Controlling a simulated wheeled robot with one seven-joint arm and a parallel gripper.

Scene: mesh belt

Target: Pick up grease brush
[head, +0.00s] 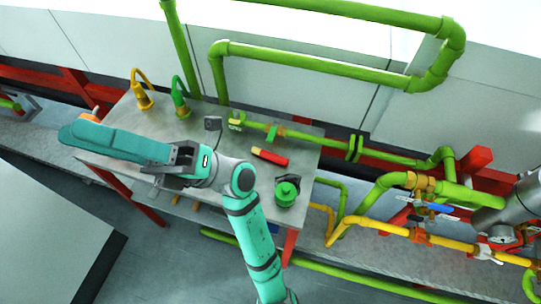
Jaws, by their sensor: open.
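A short red and yellow piece (270,156) lies on the grey metal table, right of its middle; it looks most like the grease brush, but its bristles cannot be made out. My gripper (75,136) is open, with its long teal jaws reaching left over the table's left part, well apart from the red and yellow piece. An orange thing (90,115) shows just behind the jaws and is mostly hidden by them, so I cannot tell what it is. My arm crosses the front of the table.
On the table (215,185) stand a yellow hooked piece (142,90), a green hooked piece (180,97), a small dark box (213,123) and a green pot (287,193). Green pipes (310,62) run behind and right; yellow pipes (375,228) are at the right.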

